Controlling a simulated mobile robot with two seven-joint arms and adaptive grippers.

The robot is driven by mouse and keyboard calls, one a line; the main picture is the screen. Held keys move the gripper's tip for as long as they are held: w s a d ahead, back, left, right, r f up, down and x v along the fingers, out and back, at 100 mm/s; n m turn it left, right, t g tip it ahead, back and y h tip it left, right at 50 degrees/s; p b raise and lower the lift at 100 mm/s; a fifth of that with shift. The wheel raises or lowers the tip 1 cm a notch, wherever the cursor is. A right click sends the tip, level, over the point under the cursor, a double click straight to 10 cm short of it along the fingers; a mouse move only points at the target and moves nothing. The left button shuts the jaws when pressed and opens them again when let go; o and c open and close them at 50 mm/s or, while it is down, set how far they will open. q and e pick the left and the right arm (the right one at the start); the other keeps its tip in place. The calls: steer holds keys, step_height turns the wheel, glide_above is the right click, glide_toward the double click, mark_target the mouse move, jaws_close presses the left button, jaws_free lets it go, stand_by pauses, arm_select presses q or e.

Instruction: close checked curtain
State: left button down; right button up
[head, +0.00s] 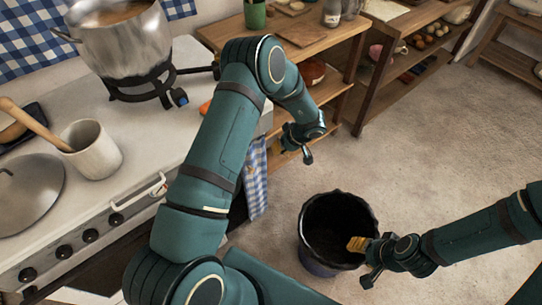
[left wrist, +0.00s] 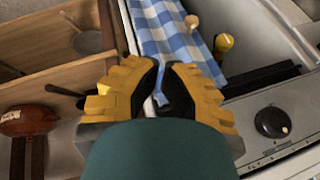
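Blue-and-white checked cloth (head: 22,42) shows behind the stove at the upper left of the head view. Another checked cloth (head: 257,182) hangs at the stove's right side; checked cloth (left wrist: 172,32) also shows beyond my left fingers in the left wrist view. I cannot tell which is the task's curtain. My left gripper (head: 298,152) is in the air right of the hanging cloth, apart from it. A narrow gap shows between its yellow-padded fingers (left wrist: 160,88), with nothing held. My right gripper (head: 362,262) has its fingers apart and empty, over the black bin's right rim.
A black bin (head: 313,265) stands on the floor. The stove top (head: 130,135) holds a steel pot (head: 120,45), a white mug (head: 92,152) with a wooden spoon and a round lid (head: 28,192). Wooden shelves (head: 335,85) stand at the back. The floor at right (head: 440,130) is clear.

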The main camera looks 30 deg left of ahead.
arm_select(q)
steer(key=b, duration=0.3)
glide_toward(259, 164)
steer(key=s+f, duration=0.1)
steer(key=s+a+f, duration=0.2)
steer(key=shift+s+a, duration=0.3)
steer(key=shift+s, duration=0.1)
arm_select(e)
steer(key=f, duration=0.3)
steer(key=shift+w+f, duration=0.3)
steer(key=shift+w, duration=0.1)
arm_select(q)
steer(key=shift+s, duration=0.1)
